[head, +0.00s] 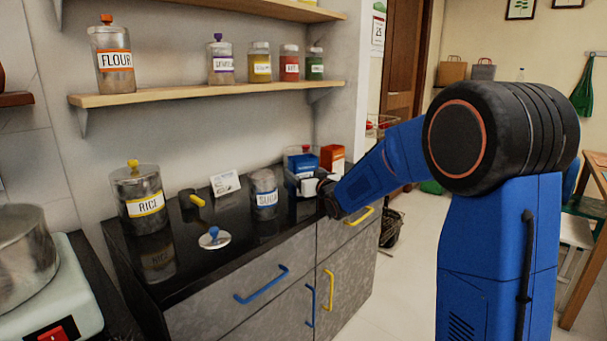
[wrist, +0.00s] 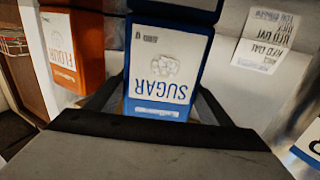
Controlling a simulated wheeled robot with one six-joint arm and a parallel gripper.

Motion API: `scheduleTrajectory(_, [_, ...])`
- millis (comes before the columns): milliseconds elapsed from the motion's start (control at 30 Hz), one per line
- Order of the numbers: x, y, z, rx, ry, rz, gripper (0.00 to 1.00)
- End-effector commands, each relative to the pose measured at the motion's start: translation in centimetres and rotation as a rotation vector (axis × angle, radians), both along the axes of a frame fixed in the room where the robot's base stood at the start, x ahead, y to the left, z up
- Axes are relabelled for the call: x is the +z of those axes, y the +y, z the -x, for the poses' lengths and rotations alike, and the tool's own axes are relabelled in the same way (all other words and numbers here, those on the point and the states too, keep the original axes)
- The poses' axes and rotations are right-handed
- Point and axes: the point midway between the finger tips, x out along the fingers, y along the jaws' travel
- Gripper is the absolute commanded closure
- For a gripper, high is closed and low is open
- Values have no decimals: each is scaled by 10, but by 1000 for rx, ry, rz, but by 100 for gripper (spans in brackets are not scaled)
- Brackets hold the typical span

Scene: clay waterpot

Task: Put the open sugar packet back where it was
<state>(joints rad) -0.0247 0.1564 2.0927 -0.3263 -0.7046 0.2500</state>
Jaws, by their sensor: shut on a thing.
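The blue sugar packet (head: 302,162) is at the back right of the black counter, with a white label reading SUGAR. My gripper (head: 310,186) is shut on it from the front. In the wrist view the sugar packet (wrist: 165,70) appears upside down between the two dark fingers of my gripper (wrist: 158,105). Its base is hidden, so I cannot tell whether it touches the counter. The orange flour packet (head: 332,158) stands just to its right; it shows at the left in the wrist view (wrist: 72,48).
The sugar jar (head: 264,196) stands lidless left of my gripper. A blue-knobbed lid (head: 214,239) lies near the counter's front edge. A card (head: 225,183), a yellow-handled scoop (head: 197,200) and the rice jar (head: 141,200) stand farther left. A shelf (head: 200,92) hangs above.

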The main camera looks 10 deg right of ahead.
Motion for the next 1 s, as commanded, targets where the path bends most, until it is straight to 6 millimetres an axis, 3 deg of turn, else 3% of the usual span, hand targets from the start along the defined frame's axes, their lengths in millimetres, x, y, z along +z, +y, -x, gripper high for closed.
scheduleTrajectory(333, [-2,0,0,0,-2,1,57])
scheduleTrajectory(367, [-2,0,0,0,-1,1,21])
scheduleTrajectory(433, [-2,0,0,0,-1,1,7])
scheduleTrajectory(800, [1,0,1,0,-2,1,7])
scheduleTrajectory(1000, [2,-6,25,0,-2,1,7])
